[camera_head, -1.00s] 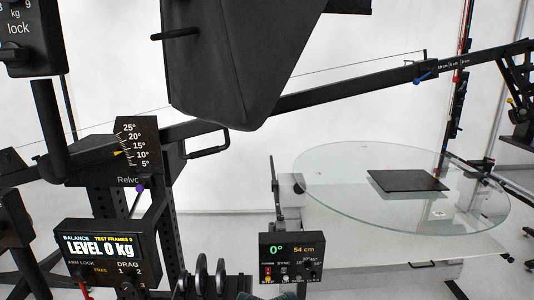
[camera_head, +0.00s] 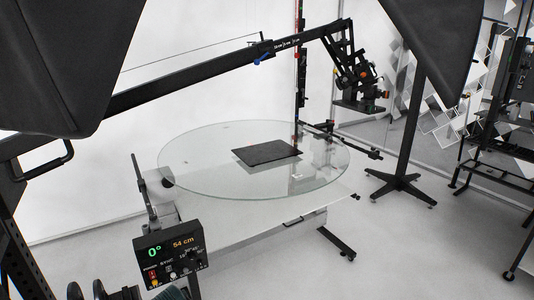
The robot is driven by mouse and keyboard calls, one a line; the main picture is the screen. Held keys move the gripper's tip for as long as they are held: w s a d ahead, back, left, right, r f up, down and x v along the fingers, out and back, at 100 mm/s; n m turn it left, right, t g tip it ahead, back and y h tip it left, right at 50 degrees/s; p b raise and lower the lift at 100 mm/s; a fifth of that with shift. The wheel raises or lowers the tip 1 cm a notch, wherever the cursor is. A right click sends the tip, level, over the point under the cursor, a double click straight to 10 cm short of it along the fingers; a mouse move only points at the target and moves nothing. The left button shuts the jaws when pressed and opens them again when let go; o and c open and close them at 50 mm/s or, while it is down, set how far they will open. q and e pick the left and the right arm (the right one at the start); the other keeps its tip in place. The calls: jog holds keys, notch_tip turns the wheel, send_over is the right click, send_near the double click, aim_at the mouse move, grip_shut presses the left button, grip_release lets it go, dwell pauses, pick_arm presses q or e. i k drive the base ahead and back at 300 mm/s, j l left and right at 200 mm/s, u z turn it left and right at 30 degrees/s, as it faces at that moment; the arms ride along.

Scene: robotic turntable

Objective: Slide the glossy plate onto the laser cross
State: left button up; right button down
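The glossy plate (camera_head: 268,152) is a thin black rectangle lying flat on the round glass turntable (camera_head: 205,183), a little right of its middle. I cannot make out a laser cross on the glass; a faint small mark shows near the plate's upper left edge. Neither of my grippers shows in the head view.
A control box (camera_head: 170,254) reading 0° and 54 cm stands in front of the turntable. A black boom (camera_head: 200,82) crosses above and behind it, ending in a camera head (camera_head: 358,85).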

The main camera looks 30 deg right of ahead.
aim_at(265, 152)
jog(key=i+l+u, duration=0.1)
jog(key=l, duration=0.4)
jog(key=i+l, duration=0.2)
jog(key=l, duration=0.3)
jog(key=i+l+u, duration=0.15)
jog(key=l, duration=0.35)
jog(key=i+l+u, duration=0.1)
jog(key=l, duration=0.45)
jog(key=i+l+u, duration=0.1)
jog(key=l, duration=0.4)
jog(key=i+l, duration=0.1)
jog(key=l, duration=0.45)
jog(key=u, duration=0.05)
